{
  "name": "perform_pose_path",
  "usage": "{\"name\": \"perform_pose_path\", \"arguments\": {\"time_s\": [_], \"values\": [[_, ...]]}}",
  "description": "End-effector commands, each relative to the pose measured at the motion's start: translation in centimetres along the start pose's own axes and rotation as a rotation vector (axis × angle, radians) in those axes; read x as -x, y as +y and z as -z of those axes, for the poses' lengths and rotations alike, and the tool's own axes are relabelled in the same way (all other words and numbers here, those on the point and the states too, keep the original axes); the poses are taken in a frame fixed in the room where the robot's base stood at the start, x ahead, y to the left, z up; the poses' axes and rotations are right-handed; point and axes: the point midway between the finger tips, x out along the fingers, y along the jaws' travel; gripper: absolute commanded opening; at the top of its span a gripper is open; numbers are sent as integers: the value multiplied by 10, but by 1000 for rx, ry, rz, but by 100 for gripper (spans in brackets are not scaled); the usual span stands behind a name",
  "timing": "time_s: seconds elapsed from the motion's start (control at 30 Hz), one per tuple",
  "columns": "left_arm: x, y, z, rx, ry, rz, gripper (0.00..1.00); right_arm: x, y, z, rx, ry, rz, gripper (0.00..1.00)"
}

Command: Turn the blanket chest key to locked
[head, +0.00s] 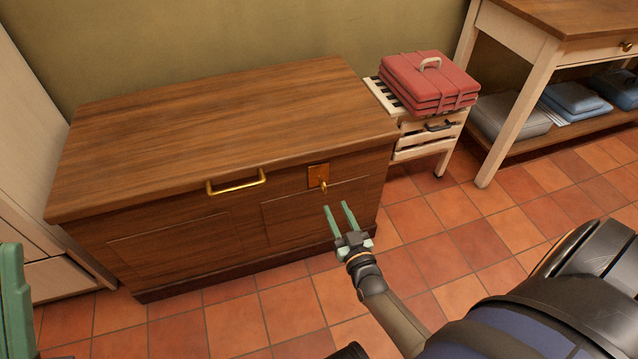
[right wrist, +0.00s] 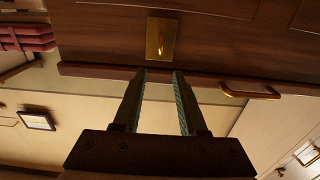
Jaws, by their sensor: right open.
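The blanket chest (head: 230,130) is a dark brown wooden box with its lid down. A brass lock plate (head: 317,174) is on the right of its front, and a small brass key (head: 324,186) sticks out of it. In the right wrist view the lock plate (right wrist: 161,32) and key (right wrist: 160,50) are just beyond the fingertips. My right gripper (head: 336,206) is open and empty, its green fingers pointing at the key from just below and in front, apart from it. My left gripper (head: 14,300) shows only partly at the left edge; its opening is hidden.
A brass handle (head: 237,182) juts from the chest front, left of the lock. A small slatted stand (head: 428,145) with a red strapped case (head: 430,80) is right of the chest. A wooden table (head: 560,15) stands farther right. The tiled floor (head: 480,235) in front is clear.

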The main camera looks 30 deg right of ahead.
Motion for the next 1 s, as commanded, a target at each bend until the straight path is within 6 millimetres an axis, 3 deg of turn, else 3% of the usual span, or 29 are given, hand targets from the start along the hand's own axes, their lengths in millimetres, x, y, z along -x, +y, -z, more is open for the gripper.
{"name": "perform_pose_path", "arguments": {"time_s": [0.3,0.5,0.93,1.0], "values": [[19,11,-20,36,-10,-4,0,-67,0,-3,0,2,0,41],[26,16,-28,36,-16,-9,0,-95,0,-2,1,0,0,41],[28,18,-30,29,-20,-13,0,-105,0,0,1,-2,1,41],[28,18,-30,30,-20,-13,0,-105,0,0,1,-2,1,34]]}}
